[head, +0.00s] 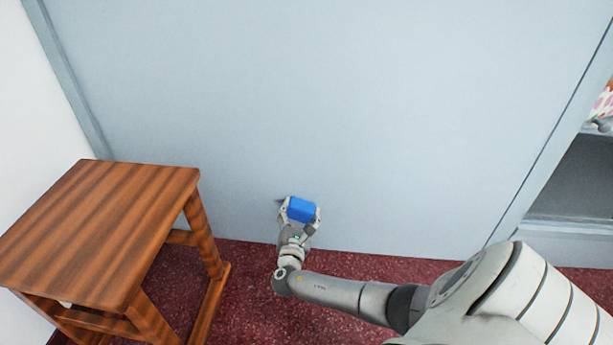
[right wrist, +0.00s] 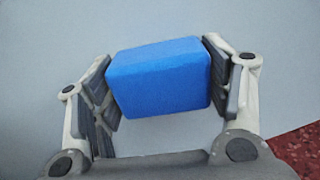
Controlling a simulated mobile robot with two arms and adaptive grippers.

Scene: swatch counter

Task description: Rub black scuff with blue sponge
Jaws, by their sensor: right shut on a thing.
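The blue sponge (head: 302,209) is held low in front of the pale blue-grey panel (head: 330,110). My right gripper (head: 300,214) is shut on it, one finger on each side. In the right wrist view the sponge (right wrist: 160,77) sits between the finger pads, with its far side toward the panel. I cannot tell whether it touches the panel. A small grey patch (head: 281,201) shows at the sponge's left; I cannot tell if it is scuff or shadow. No clear black scuff shows; the sponge and gripper may hide it. My left gripper is not in view.
A striped wooden stool (head: 100,215) stands at the left, apart from my right gripper. Dark red carpet (head: 250,300) runs along the panel's foot. An open grey shelf space (head: 575,185) is at the right edge. The panel around the sponge is clear.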

